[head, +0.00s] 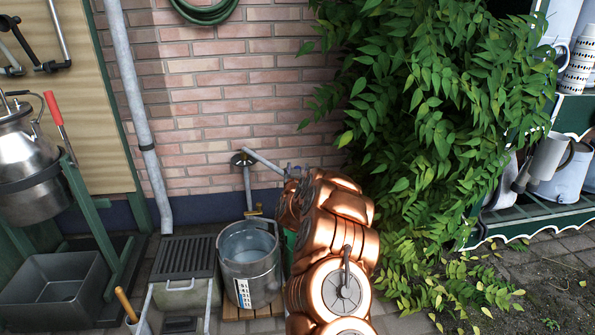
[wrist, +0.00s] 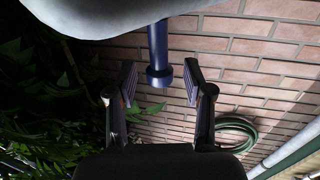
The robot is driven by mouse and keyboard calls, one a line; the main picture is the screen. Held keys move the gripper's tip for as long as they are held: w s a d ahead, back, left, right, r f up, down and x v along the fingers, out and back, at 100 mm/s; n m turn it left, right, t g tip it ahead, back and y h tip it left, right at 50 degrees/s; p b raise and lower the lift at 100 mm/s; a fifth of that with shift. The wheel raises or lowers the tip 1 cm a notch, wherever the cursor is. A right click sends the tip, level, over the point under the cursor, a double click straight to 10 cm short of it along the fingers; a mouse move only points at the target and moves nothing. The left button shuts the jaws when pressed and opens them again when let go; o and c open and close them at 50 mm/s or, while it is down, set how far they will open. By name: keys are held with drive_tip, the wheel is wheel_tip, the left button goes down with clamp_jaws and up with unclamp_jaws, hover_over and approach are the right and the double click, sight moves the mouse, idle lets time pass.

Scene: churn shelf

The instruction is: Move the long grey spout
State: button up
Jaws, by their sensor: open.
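In the head view, a long grey spout (head: 263,163) slants down to the right, from beside a dark round-topped standpipe toward my arm. Its lower right end meets the outline of my gripper (head: 291,171), which is mostly hidden behind my copper arm. In the wrist view, my gripper (wrist: 159,82) is open. A dark blue tube with a wider collar (wrist: 159,76) shows between its fingers, with gaps on both sides. A large pale grey rounded surface (wrist: 95,14) crosses the top of that view. I cannot tell whether either belongs to the spout.
A metal bucket (head: 250,284) stands below the standpipe (head: 247,190), beside a grated basin (head: 184,258). A steel churn (head: 25,165) is at left. Leafy vines (head: 425,130) hang close to the right of my arm. The brick wall (head: 235,75) is behind.

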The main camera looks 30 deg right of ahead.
drive_tip(key=shift+w+d, duration=0.2)
drive_tip(key=shift+w, duration=0.05)
drive_tip(key=shift+c, duration=0.4)
clamp_jaws()
